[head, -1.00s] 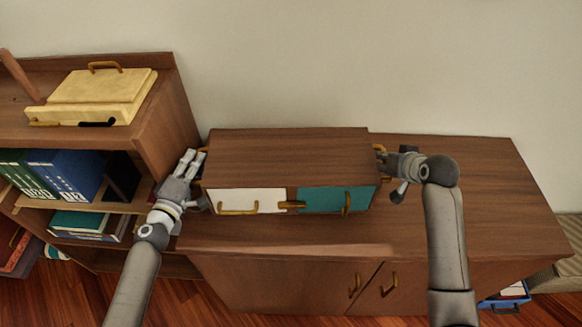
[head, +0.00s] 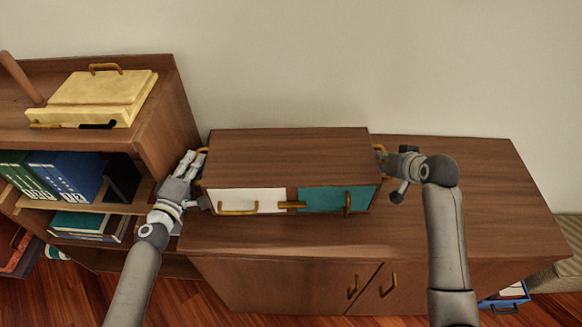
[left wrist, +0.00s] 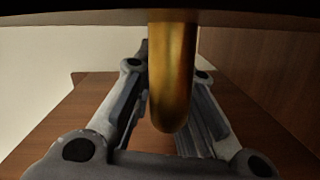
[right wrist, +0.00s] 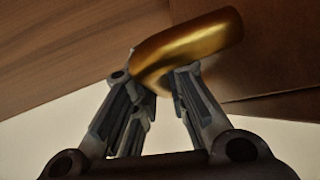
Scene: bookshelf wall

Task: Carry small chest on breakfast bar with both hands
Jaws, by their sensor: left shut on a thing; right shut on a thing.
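The small chest (head: 290,157) is a brown wooden box with a white front panel and a teal front panel, each with brass handles. In the head view it is on or just above the wooden cabinet top (head: 470,200); I cannot tell which. My left gripper (head: 196,160) is at its left side, shut on a brass side handle (left wrist: 172,75). My right gripper (head: 385,163) is at its right side, shut on the other brass side handle (right wrist: 190,45). The fingers flank each handle in the wrist views.
A bookshelf (head: 165,110) stands close on the left, with a yellow case (head: 100,90) on top and blue binders (head: 70,175) inside. The wall is behind the chest. The cabinet top is clear to the right. A blue crate (head: 505,302) is at the lower right.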

